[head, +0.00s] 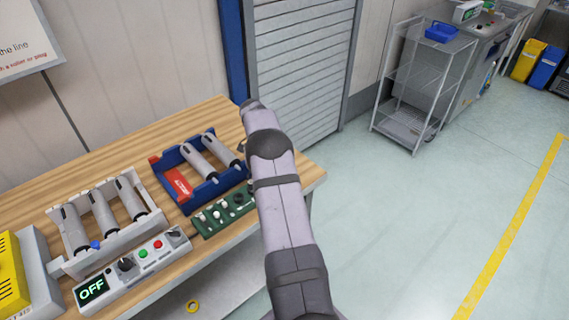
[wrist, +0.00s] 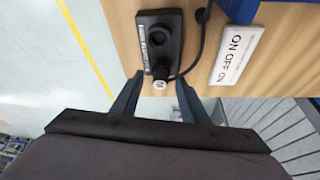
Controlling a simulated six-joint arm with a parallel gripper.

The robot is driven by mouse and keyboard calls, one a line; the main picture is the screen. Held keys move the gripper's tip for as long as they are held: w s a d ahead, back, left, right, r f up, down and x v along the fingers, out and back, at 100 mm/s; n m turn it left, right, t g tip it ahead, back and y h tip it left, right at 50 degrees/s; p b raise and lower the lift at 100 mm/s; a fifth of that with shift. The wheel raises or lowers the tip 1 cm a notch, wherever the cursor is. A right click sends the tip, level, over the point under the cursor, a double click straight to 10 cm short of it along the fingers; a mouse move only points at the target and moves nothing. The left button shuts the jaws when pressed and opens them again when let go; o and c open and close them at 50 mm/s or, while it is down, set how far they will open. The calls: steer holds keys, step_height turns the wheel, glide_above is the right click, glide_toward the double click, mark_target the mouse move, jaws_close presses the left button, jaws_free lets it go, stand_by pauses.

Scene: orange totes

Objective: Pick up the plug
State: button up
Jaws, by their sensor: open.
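In the wrist view, a small plug (wrist: 160,73), dark with a pale end, sits at the near end of a black box (wrist: 157,30) on the wooden table. A black cable (wrist: 204,40) curves from beside it to the right and up the picture. My gripper (wrist: 159,84) is open, with one blue-grey finger on each side of the plug's pale end. Gaps show between both fingers and the plug. I cannot tell the height between fingertips and plug. In the head view my arm hides the plug and most of the gripper.
A white ON OFF ON label (wrist: 236,55) lies right of the cable. In the head view, the wooden table (head: 120,142) holds a blue tray (head: 213,188), a white rack (head: 107,245) with grey cylinders, a green switch panel (head: 224,213) and an OFF control box (head: 130,272).

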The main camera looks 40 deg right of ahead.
steer(key=shift+c, duration=0.5)
jaws_close()
step_height(320, 180, up, 10)
steer(key=b, duration=0.3)
